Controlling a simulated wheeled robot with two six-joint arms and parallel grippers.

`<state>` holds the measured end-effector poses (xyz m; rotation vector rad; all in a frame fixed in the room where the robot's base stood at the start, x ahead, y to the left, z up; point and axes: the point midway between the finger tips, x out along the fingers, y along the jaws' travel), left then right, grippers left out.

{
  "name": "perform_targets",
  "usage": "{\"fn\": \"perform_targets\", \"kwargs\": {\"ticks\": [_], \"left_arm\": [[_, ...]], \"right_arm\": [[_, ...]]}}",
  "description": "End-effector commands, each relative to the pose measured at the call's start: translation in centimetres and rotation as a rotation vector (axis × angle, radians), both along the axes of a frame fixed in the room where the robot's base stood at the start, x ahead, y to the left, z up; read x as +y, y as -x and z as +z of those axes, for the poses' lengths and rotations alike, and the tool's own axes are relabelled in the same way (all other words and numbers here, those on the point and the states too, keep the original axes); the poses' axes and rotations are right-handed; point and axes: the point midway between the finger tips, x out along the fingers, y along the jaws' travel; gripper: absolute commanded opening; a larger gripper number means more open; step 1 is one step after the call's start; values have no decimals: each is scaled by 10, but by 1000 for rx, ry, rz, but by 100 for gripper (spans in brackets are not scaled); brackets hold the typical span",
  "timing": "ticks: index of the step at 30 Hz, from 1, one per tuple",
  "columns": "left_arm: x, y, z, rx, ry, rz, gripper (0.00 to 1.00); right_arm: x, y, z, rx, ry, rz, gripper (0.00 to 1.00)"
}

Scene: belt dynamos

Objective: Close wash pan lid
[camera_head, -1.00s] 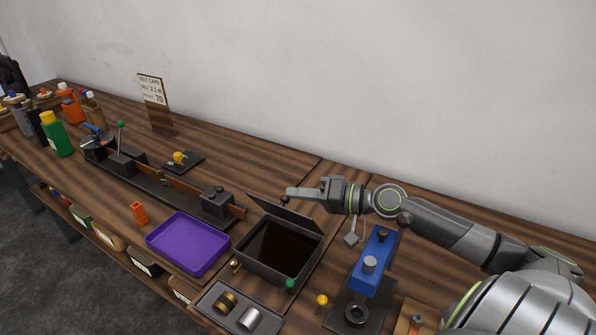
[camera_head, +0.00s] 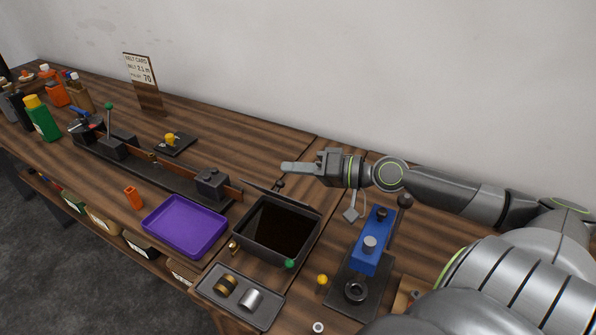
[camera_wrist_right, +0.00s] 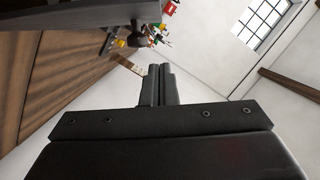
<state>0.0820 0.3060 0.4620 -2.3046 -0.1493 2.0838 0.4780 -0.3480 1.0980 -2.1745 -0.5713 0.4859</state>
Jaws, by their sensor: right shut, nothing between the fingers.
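The wash pan (camera_head: 306,247) is a dark grey square tub with dark contents, on the wooden bench. Its lid (camera_head: 262,189) stands raised at the pan's far side, seen nearly edge-on as a thin strip. A small dark knob (camera_head: 279,185) shows just behind the lid. My right gripper (camera_head: 286,167) is shut and empty, pointing left just beyond and above the lid; I cannot tell whether it touches. The right wrist view shows the shut fingers (camera_wrist_right: 158,84), with a grey slab, apparently the lid (camera_wrist_right: 80,14), at upper left. My left gripper is out of view.
A purple tray (camera_head: 186,226) stands left of the pan. A grey tray (camera_head: 210,283) with two cylinders is in front. A blue device (camera_head: 373,242) stands to the right, beneath my right arm. The wall is behind; some bench behind the lid is clear.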

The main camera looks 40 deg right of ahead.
Motion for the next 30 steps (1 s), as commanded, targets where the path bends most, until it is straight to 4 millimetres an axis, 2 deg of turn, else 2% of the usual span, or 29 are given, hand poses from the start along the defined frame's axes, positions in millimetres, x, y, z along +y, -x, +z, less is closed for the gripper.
{"fn": "perform_targets", "kwargs": {"ticks": [5,6,9,12,22,30], "left_arm": [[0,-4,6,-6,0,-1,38],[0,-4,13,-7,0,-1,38],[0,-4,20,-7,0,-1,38],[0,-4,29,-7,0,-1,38],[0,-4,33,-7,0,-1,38],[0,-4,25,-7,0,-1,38]], "right_arm": [[0,1,28,1,6,3,0],[0,1,39,1,5,3,0],[0,1,56,2,4,2,0],[0,1,67,0,0,0,0],[2,-3,76,1,34,39,0],[7,-21,74,50,249,246,0]]}}
